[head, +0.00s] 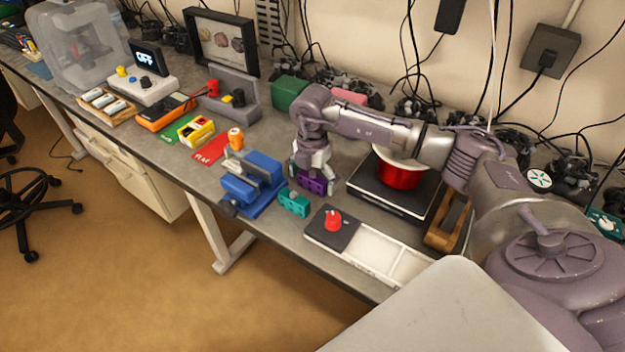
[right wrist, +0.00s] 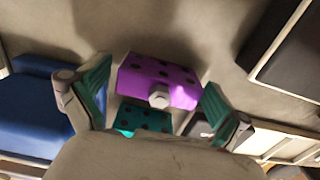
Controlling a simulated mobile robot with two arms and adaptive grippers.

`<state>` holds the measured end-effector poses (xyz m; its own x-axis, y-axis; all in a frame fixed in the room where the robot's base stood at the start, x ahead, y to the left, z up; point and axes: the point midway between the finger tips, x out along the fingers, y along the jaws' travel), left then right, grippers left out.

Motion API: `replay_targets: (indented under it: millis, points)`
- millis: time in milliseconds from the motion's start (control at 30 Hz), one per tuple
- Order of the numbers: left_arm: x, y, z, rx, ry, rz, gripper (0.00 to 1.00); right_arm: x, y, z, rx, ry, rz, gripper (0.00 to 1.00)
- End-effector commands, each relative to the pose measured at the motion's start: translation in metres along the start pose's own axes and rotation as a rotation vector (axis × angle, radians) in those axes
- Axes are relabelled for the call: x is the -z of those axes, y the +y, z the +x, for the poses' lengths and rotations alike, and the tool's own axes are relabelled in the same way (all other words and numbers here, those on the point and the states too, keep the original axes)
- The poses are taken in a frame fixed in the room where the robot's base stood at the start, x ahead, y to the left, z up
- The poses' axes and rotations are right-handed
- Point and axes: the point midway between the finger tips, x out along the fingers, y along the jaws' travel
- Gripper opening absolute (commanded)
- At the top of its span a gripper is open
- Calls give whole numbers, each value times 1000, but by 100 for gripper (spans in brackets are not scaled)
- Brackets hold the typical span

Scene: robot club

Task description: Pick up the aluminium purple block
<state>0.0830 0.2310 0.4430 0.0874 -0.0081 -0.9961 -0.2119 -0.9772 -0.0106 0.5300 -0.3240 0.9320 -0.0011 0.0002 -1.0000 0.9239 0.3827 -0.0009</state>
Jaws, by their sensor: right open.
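The purple block (head: 311,182) stands on the grey bench below my right gripper (head: 313,186). In the right wrist view the purple block (right wrist: 158,82) shows dark holes and a pale hexagonal piece on its near side. My right gripper (right wrist: 155,103) is open, with its teal-padded fingers to either side of the block's near part. I cannot tell whether the fingers touch it. A teal block (head: 294,203) with holes stands just in front, and it also shows in the right wrist view (right wrist: 142,120). My left gripper is not in view.
A blue vise (head: 252,182) stands close on the left. A black scale (head: 394,190) with a red pot (head: 400,175) is on the right. Cables and devices line the wall.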

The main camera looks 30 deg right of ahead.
Motion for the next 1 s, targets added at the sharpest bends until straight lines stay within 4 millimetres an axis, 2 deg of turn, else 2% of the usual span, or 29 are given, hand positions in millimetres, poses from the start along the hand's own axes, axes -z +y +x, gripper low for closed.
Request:
replay_targets:
  millis: [100, 500, 833, 1000]
  points:
    - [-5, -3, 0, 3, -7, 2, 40, 0, 0, 0, 0, 0, 0, 98]
    - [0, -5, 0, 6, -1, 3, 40, 0, 0, 0, 0, 0, 0, 33]
    - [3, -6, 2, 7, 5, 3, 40, -1, 1, -4, -2, -1, 1, 33]
    - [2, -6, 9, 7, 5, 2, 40, -1, 1, -21, -7, -2, 0, 33]
